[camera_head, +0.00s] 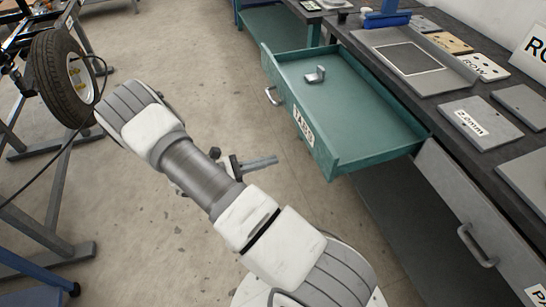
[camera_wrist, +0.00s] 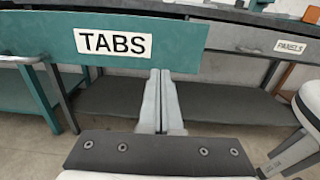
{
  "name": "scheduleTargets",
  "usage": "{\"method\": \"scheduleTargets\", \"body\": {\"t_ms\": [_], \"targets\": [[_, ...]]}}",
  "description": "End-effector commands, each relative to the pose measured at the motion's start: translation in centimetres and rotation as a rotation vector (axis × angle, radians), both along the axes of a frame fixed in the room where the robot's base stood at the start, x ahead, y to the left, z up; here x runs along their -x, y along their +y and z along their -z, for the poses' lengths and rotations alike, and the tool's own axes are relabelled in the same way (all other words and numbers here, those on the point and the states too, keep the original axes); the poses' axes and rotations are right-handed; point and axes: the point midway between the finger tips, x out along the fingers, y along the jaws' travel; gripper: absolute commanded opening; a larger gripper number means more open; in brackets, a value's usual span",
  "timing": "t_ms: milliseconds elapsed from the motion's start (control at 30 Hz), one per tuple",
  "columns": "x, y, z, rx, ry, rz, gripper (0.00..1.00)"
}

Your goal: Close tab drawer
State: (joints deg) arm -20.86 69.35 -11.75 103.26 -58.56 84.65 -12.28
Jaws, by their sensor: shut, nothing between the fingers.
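The teal tabs drawer (camera_head: 365,118) is pulled well out from under the dark workbench, and a small grey metal tab (camera_head: 315,75) lies inside it. Its front carries a white label reading TABS and a metal handle (camera_head: 272,96). In the wrist view the drawer front (camera_wrist: 190,45) fills the upper left, with the TABS label left of the fingers. My gripper (camera_head: 276,160) is left of the drawer front in the head view, apart from it. In the wrist view my gripper's fingers (camera_wrist: 160,75) are together and empty, their tips overlapping the front's lower edge.
A grey drawer labelled PANELS (camera_wrist: 270,42) is shut beside the tabs drawer. Plates and a tray (camera_head: 455,72) lie on the workbench top. A wheel (camera_head: 62,78) on a stand is at the left.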

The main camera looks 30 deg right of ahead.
Motion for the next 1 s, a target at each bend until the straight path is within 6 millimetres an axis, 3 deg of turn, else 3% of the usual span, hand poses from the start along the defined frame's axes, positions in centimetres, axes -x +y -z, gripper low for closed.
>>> {"method": "scheduleTargets", "body": {"t_ms": [300,500,700,1000], "targets": [[1.7,-6.7,0.0,0.000,0.002,0.004,0.00],[2.5,-9.9,0.1,-0.002,0.000,0.004,0.00],[2.8,-11.3,0.0,-0.002,0.000,0.002,0.00],[2.8,-11.5,0.0,-0.002,0.000,0.001,0.00]]}}
